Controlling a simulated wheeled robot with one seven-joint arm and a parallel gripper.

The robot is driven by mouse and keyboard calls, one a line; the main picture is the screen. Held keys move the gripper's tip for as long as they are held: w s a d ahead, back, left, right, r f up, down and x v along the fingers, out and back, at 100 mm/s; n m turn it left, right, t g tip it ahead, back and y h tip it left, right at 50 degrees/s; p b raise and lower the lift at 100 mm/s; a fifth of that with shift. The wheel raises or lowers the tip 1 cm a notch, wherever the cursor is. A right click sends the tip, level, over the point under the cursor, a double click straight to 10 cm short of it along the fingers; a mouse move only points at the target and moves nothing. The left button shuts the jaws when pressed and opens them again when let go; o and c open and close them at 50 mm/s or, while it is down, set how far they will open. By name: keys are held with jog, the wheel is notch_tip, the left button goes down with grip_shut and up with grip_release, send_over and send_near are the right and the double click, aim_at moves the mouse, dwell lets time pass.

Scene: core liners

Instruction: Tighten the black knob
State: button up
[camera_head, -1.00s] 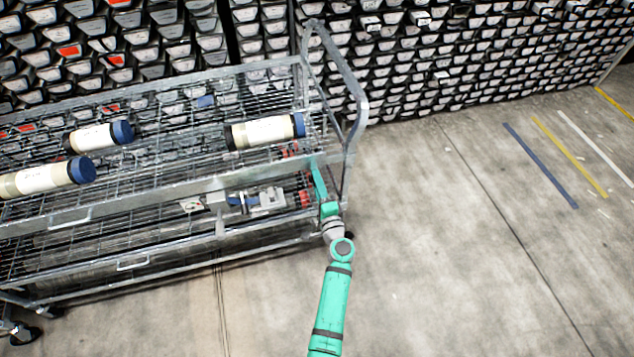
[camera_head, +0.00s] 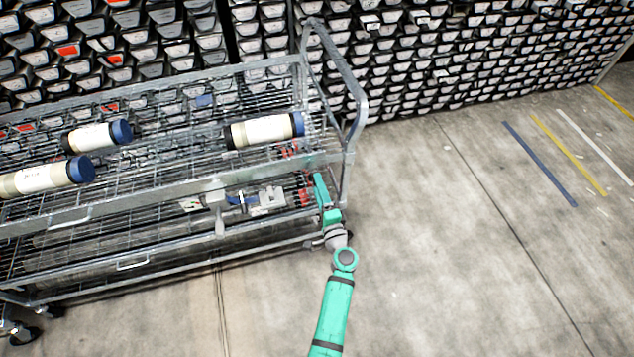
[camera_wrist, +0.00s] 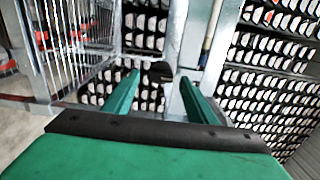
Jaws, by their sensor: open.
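I cannot tell how far the knob lies beyond the fingertips. In the head view my gripper (camera_head: 320,185) is at the right end of the wire cart, below the top shelf's corner. The knob cannot be made out in the head view.
The metal cart (camera_head: 190,188) carries several core liners with blue caps, one of them (camera_head: 265,131) near my gripper. A grey device (camera_head: 255,200) sits on the lower shelf. Racks of trays fill the back wall. The floor at right is clear.

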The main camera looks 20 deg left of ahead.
jog(key=v, duration=0.7)
jog(key=shift+s+d, duration=0.25)
jog(key=shift+s, duration=0.05)
jog(key=s+d+f+n+g+h, duration=0.1)
jog(key=s+d+f+n+h, duration=0.2)
jog(key=s, duration=0.7)
jog(key=s+d+f+g+h, duration=0.1)
jog(key=s+d+f+h, duration=0.3)
jog(key=s, duration=0.6)
jog(key=s+d+r+n+t+h, duration=0.1)
jog(key=s+d+r+n, duration=0.2)
jog(key=s+r, duration=0.5)
jog(key=s+d+r+n+t+h, duration=0.1)
jog(key=s+d+r+n+h, duration=0.1)
jog(key=s+r+n, duration=0.3)
jog(key=s+r, duration=0.3)
jog(key=r, duration=0.2)
jog(key=shift+d+r, duration=0.25)
jog(key=shift+d, duration=0.15)
